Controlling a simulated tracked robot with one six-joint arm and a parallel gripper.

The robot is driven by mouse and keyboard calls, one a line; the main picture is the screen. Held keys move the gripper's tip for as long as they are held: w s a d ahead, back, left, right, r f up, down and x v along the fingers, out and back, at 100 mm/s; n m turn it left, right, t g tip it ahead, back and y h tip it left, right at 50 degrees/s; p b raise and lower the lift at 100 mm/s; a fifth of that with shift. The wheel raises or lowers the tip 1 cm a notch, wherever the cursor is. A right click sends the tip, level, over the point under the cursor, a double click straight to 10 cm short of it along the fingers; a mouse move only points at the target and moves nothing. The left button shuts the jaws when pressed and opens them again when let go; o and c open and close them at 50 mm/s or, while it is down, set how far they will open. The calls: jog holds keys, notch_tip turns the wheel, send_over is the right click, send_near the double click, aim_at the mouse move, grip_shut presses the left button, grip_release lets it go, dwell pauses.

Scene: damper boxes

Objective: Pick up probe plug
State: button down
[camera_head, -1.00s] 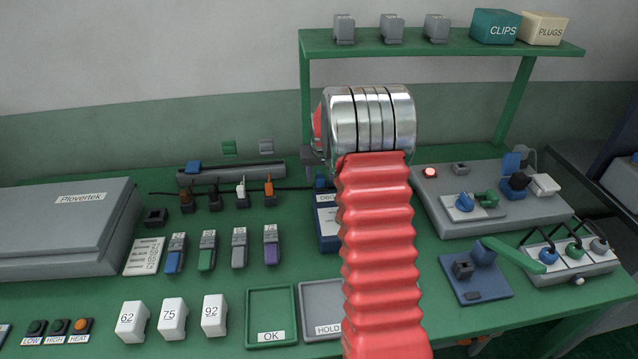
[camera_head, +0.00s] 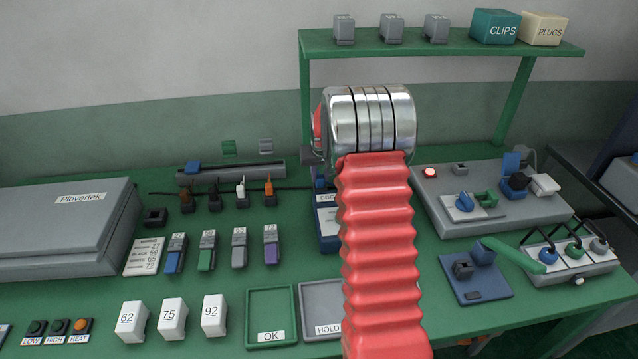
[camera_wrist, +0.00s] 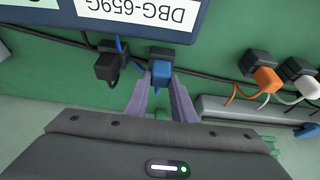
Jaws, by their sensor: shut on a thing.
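The blue plug (camera_wrist: 162,73), which I take for the probe plug, shows in the wrist view at a black socket below the edge of a blue box labelled DBG-659G (camera_wrist: 60,22). My gripper (camera_wrist: 161,84) has its two purple fingers on either side of the blue plug and is shut on it. I cannot tell whether the plug is still seated in the socket. In the head view the blue box (camera_head: 328,228) is partly hidden behind my red arm, and the gripper's fingers are hard to make out.
A black connector (camera_wrist: 108,66) with a cable sits close beside the plug. Orange (camera_wrist: 266,79) and white (camera_wrist: 306,86) plugs stand farther right, by a grey rail (camera_wrist: 225,105). In the head view, coloured modules (camera_head: 240,248) stand left of the blue box.

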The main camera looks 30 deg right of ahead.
aim_at(320, 178)
jog(key=shift+r, duration=0.1)
dwell(0.3)
notch_tip(320, 178, up, 10)
dwell(0.6)
dwell(0.4)
